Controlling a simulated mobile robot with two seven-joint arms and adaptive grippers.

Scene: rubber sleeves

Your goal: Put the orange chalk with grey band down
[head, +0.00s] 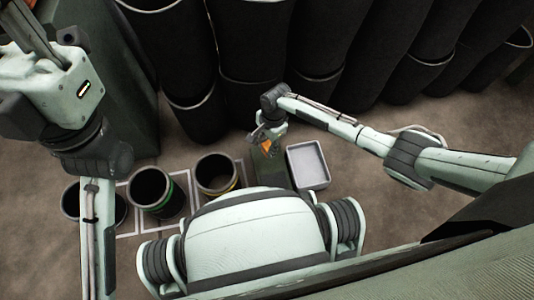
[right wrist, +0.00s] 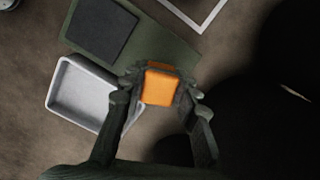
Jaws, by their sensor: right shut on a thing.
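The orange chalk (right wrist: 160,87) is held between the two fingers of my right gripper (right wrist: 160,97) in the right wrist view. In the head view the chalk (head: 266,146) shows as a small orange patch at the tip of the right gripper (head: 267,138). Its grey band cannot be made out in either view. The chalk is above a dark green board (right wrist: 178,48), and the height between them cannot be told. My left arm comes in at the left of the head view, but its gripper is not in view.
A pale shallow tray (head: 290,160) stands right of the board. Left of it are black cylindrical containers, one with a yellow band (head: 217,174) and one with a green band (head: 157,193), by white floor outlines. A dark square (right wrist: 101,33) is on the board. Large black cylinders (head: 250,45) stand behind.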

